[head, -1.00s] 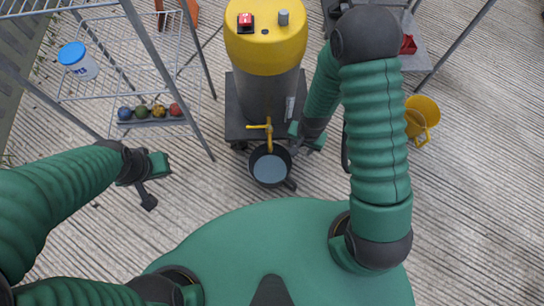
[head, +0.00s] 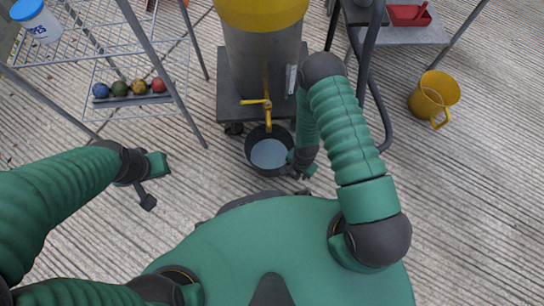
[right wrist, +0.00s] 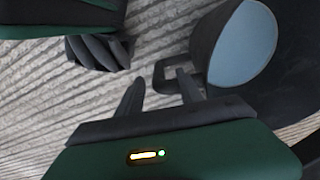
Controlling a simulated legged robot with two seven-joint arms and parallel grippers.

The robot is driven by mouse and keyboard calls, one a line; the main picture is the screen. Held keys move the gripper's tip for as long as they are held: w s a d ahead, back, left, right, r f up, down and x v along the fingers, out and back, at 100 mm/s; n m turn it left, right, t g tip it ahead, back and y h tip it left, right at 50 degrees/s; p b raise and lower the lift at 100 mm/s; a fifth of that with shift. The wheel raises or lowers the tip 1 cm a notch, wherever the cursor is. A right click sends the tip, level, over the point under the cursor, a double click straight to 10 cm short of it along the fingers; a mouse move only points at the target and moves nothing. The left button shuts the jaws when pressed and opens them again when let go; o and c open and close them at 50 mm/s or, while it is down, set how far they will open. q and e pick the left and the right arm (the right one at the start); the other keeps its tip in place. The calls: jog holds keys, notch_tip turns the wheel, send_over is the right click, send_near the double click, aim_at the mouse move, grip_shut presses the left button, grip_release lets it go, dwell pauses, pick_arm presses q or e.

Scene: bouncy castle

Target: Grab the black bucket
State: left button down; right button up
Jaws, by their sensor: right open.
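The black bucket (head: 253,143) stands upright on the ground below the yellow tap (head: 266,103). Its inside looks grey-blue. In the head view my right gripper (head: 303,173) is at the bucket's lower right side, and its fingers are hard to make out. In the right wrist view the bucket (right wrist: 206,48) is at upper right, with its looped handle (right wrist: 160,76) pointing toward my right gripper (right wrist: 158,88). The jaws are open, with the handle close to the right-hand finger; contact cannot be told. My left gripper (head: 152,184) is away at the left, empty.
A grey and yellow tank (head: 262,60) stands on a dark wheeled base (head: 236,107) behind the bucket. A wire rack (head: 190,62) with several coloured balls is at left. A yellow bucket (head: 434,96) stands at right. The ground at lower right is clear.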

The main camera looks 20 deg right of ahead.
notch_tip(320, 180, down, 5)
jog(key=b, duration=0.3)
jog(key=shift+s+b, duration=0.1)
jog(key=shift+b, duration=0.25)
jog(key=shift+r, duration=0.15)
jog(key=shift+c, duration=0.2)
grip_shut()
dwell(0.5)
